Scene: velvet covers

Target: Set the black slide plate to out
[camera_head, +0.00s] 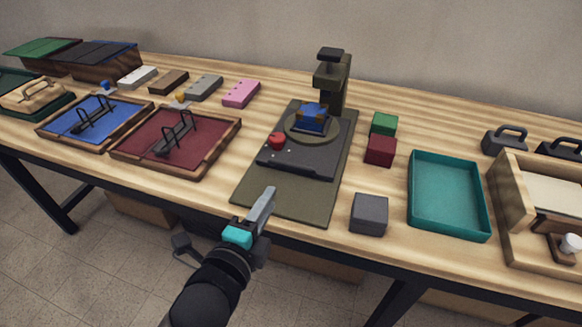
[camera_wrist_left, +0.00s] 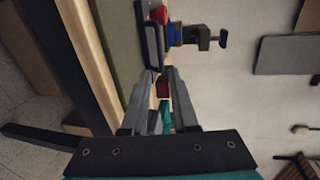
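The black slide plate (camera_head: 300,158) lies on an olive base (camera_head: 252,188) in the head view. A red knob (camera_head: 277,141) stands at its front left. A round olive disc (camera_head: 297,129) with a blue block (camera_head: 313,117) on it sits on the plate, in front of the olive press post (camera_head: 338,90). The plate also shows edge-on in the left wrist view (camera_wrist_left: 153,45), with the red knob (camera_wrist_left: 160,15). My left gripper (camera_head: 268,197) is at the base's front edge, apart from the knob. Its fingers (camera_wrist_left: 163,74) stand apart with nothing held. My right gripper is out of view.
A grey cube (camera_head: 369,214), dark red cube (camera_head: 380,150) and green cube (camera_head: 384,124) stand right of the base. Farther right are a teal tray (camera_head: 446,195) and a wooden box (camera_head: 510,205). A dark red tray (camera_head: 150,160) lies to the left.

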